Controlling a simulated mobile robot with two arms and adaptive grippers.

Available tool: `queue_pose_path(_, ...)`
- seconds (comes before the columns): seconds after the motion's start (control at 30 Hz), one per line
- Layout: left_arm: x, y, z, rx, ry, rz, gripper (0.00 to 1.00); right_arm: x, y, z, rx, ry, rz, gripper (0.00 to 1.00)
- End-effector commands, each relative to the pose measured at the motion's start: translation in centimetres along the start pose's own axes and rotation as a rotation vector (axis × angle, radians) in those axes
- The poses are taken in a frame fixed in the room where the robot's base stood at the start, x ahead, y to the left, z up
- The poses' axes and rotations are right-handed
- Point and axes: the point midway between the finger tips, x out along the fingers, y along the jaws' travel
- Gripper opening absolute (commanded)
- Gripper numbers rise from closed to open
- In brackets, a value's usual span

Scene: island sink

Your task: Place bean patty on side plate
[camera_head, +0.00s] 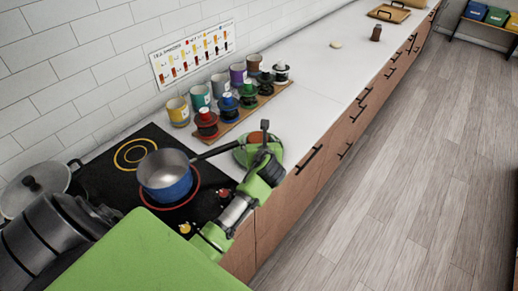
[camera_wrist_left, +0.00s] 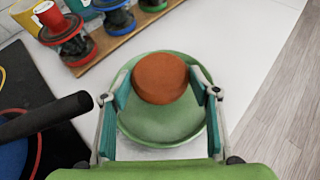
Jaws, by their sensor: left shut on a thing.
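The bean patty is a reddish-brown disc (camera_wrist_left: 161,77) held between the two teal fingers of my left gripper (camera_wrist_left: 161,88). In the head view the patty (camera_head: 255,138) shows partly beside a dark finger of the left gripper (camera_head: 263,140). The side plate is a round green dish (camera_wrist_left: 160,124) on the white counter. It also shows in the head view (camera_head: 241,156), partly hidden by my gripper. The patty is over the far part of the plate. I cannot tell whether it touches the plate. My right gripper is not in view.
A blue pot (camera_head: 166,183) sits on the black stove (camera_head: 103,183), its dark handle reaching toward the plate. A wooden board (camera_head: 236,124) with colored spools stands behind, with several cans along the wall. The counter (camera_head: 312,95) farther right is mostly clear.

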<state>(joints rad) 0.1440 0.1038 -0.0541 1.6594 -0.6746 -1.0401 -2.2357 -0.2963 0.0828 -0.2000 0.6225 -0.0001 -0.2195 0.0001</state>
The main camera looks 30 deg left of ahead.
Motion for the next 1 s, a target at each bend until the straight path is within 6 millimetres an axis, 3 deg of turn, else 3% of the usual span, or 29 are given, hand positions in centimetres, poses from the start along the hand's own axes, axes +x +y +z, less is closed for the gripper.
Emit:
queue_pose_path(0.3, 1.8, 0.0, -3.3, 0.0, 0.0, 0.0, 0.32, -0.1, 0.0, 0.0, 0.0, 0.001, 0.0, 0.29)
queue_pose_path(0.67, 1.9, 0.0, -3.6, 0.001, -0.001, -0.001, 0.32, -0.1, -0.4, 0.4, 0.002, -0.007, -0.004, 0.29)
queue_pose_path(0.7, 1.9, 0.0, -3.6, 0.001, -0.001, -0.001, 0.63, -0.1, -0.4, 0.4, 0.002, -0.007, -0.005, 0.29)
queue_pose_path(0.73, 1.9, 0.0, -3.6, 0.0, -0.001, -0.001, 0.71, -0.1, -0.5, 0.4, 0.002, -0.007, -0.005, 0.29)
queue_pose_path(1.0, 1.9, 0.0, -3.6, 0.0, 0.0, -0.001, 0.72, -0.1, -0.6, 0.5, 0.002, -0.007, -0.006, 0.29)
